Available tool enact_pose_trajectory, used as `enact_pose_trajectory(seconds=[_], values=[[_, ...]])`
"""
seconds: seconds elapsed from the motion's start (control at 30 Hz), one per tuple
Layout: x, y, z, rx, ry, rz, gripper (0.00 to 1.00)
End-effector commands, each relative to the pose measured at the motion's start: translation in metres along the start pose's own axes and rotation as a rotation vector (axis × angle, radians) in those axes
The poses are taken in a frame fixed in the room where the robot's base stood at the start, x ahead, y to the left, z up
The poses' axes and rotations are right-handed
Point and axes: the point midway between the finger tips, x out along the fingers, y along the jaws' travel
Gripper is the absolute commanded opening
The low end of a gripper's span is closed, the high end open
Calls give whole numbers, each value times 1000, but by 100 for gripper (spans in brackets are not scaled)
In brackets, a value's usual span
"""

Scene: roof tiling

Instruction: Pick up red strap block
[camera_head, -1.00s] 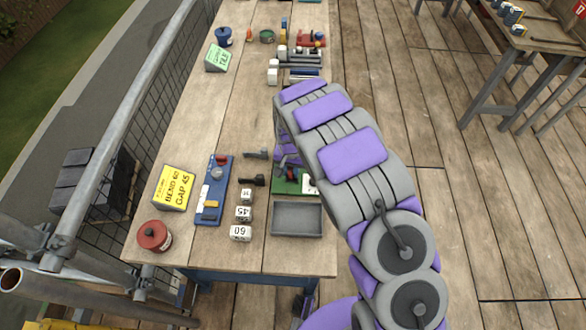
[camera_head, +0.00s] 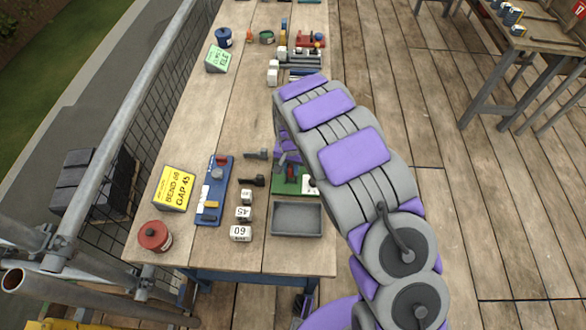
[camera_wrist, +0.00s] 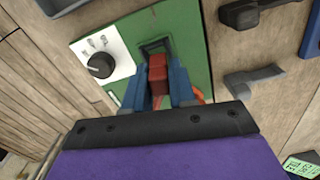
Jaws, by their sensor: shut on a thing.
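The red strap block (camera_wrist: 157,76) sits between the two blue fingers of my gripper (camera_wrist: 160,88) in the wrist view. My gripper is shut on it, over the green board (camera_wrist: 190,40). A dark frame-like piece (camera_wrist: 156,46) is just beyond the block. Whether the block touches the board is unclear. In the head view my gripper (camera_head: 284,162) is partly hidden by my arm, above the green board (camera_head: 284,186). A little red shows beside it there.
A white panel with a black dial (camera_wrist: 100,65) is on the board's left. Dark tools (camera_wrist: 252,80) lie to its right. In the head view, a grey tray (camera_head: 297,218), numbered white blocks (camera_head: 240,233) and a blue board (camera_head: 214,190) are close by.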

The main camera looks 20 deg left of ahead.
Motion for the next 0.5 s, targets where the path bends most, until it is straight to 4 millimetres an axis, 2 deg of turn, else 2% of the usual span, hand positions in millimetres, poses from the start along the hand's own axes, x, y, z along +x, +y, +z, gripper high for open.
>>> enact_pose_trajectory(seconds=[0.5], values=[[-25,0,-1,0,4,-2,6]])
